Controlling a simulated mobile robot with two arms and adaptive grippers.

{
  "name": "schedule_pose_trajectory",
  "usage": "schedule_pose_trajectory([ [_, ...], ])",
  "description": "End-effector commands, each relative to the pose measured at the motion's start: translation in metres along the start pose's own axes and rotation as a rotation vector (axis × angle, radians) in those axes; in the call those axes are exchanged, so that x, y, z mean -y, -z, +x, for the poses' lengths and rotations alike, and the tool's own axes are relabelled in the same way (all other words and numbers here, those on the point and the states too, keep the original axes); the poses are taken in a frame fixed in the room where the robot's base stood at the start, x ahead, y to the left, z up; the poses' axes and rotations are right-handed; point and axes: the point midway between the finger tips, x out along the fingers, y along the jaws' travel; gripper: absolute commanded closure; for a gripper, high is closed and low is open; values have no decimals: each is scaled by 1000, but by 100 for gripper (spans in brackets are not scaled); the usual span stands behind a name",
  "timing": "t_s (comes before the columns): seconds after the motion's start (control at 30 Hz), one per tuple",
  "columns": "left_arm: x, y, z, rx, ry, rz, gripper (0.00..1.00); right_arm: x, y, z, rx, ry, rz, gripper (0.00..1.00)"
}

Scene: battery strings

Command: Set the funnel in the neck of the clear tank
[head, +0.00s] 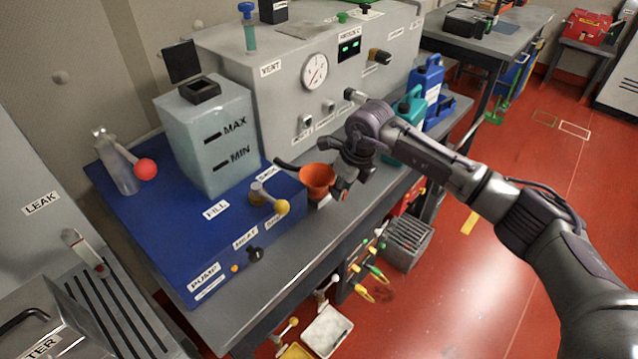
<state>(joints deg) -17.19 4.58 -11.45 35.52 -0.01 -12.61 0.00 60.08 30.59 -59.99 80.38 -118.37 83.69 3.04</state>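The clear tank (207,150), pale and translucent with MAX and MIN marks, stands on the blue unit at the left. Its square black neck (201,90) is uncovered, with the black lid (182,62) tilted up behind it. The orange funnel (317,178) is at the right end of the blue unit, wide mouth up; its lower part is hidden. My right gripper (341,188) points down just right of the funnel, close to or touching its rim. Its fingers are small and partly hidden, so I cannot tell whether they grip it. My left gripper is out of view.
A grey panel (290,95) with a gauge stands behind the tank. A red-knobbed lever (146,169) is left of the tank and a yellow-knobbed valve (282,206) is in front of the funnel. Teal (405,125) and blue (428,80) jugs stand behind my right arm. The bench front (265,275) is bare.

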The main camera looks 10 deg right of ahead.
Motion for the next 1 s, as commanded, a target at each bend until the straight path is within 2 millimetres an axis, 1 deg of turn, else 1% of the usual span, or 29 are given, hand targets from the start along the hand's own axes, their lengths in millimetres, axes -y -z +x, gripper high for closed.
schedule_pose_trajectory([
  [0.37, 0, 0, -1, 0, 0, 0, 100, 0, 0, -1, 1, 0, 0, 100],
  [1.0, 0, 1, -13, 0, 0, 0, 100, 0, -7, -25, 1, 1, 0, 100],
])
